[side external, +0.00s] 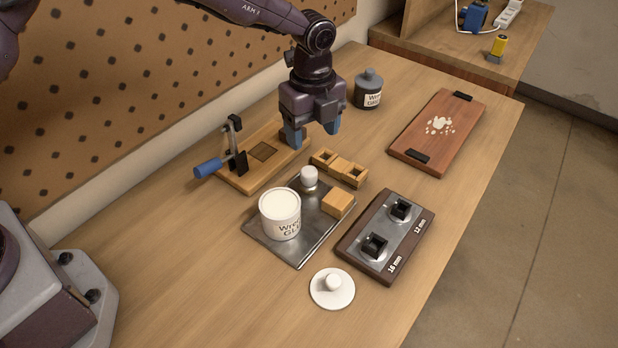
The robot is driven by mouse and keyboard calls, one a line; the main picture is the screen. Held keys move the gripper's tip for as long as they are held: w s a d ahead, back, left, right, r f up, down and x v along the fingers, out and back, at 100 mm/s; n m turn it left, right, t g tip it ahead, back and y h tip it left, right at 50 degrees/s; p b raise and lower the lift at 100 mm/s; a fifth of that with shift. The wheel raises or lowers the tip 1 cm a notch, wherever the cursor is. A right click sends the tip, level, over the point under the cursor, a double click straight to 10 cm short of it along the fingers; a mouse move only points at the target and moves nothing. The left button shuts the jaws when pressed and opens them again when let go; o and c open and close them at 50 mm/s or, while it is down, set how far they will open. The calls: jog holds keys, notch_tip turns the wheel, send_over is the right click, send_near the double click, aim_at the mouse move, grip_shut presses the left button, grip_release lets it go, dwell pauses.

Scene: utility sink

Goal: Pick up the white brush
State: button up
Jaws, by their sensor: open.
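I cannot make out a clear white brush. A small white rounded piece (309,177) stands at the back of a metal tray (296,256); I cannot tell whether it is a brush. A white tub (280,213) with black lettering stands on the same tray, beside a small wooden block (339,204). A round white lid with a knob (332,288) lies on the table in front. My gripper (314,138) points down with its blue fingers apart and empty, above and behind the small white piece, near the wooden clamp board.
A clamp board with a blue handle (208,168) is left of my gripper. A wooden holder (340,167), a two-socket block (387,228), a grey jar (368,90) and a reddish board (442,125) stand to the right. The table's front left is clear.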

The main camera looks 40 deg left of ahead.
aim_at(310, 172)
notch_tip(310, 172, down, 12)
jog(key=shift+s+a+f, duration=0.1)
jog(key=shift+s+f, duration=0.05)
jog(key=shift+f, duration=0.05)
dwell(0.4)
jog(key=c, duration=1)
